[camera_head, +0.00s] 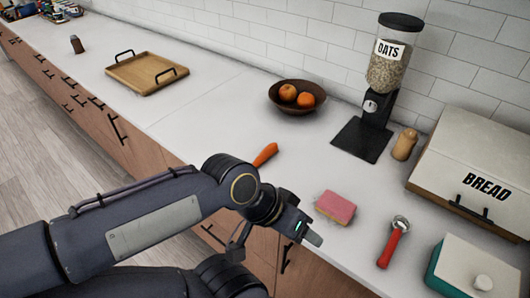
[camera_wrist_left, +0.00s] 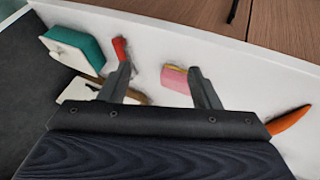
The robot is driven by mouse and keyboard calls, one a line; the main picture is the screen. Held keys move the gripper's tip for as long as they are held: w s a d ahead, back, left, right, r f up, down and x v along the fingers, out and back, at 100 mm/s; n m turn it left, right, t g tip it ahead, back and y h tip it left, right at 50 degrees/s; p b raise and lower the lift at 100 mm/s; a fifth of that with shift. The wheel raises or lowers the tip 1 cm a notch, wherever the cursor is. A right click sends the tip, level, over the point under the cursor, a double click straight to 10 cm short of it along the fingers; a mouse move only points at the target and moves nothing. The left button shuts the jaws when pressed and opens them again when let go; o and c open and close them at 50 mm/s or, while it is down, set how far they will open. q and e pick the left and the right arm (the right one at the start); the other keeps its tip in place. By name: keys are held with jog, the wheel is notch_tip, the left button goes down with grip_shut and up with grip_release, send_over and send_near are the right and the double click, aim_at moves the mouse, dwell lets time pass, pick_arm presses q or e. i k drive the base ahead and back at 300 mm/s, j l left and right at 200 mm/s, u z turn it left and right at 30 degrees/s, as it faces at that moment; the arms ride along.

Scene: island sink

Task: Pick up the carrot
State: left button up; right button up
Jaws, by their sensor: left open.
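The orange carrot (camera_head: 265,154) lies on the white countertop, partly hidden behind my left arm in the head view. In the left wrist view the carrot (camera_wrist_left: 291,119) is at the right edge, outside the fingers, its near end hidden behind the gripper body. My left gripper (camera_head: 277,249) is open and empty near the counter's front edge, nearer the front than the carrot and apart from it. Its two spread fingers (camera_wrist_left: 161,68) also show in the left wrist view, with nothing held between them. My right gripper is not in view.
A pink sponge (camera_head: 336,207) and a red-handled tool (camera_head: 394,243) lie right of my gripper. A fruit bowl (camera_head: 292,97), oats dispenser (camera_head: 385,70), bread box (camera_head: 480,165) and teal-and-white box (camera_head: 470,268) stand around. A wooden tray (camera_head: 146,73) is farther left; counter between is clear.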

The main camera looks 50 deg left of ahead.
aim_at(270, 150)
jog(key=u, duration=1.65)
jog(key=i+j+u, duration=0.15)
jog(key=u, duration=0.2)
jog(key=i+u, duration=0.35)
jog(key=k+j, duration=0.05)
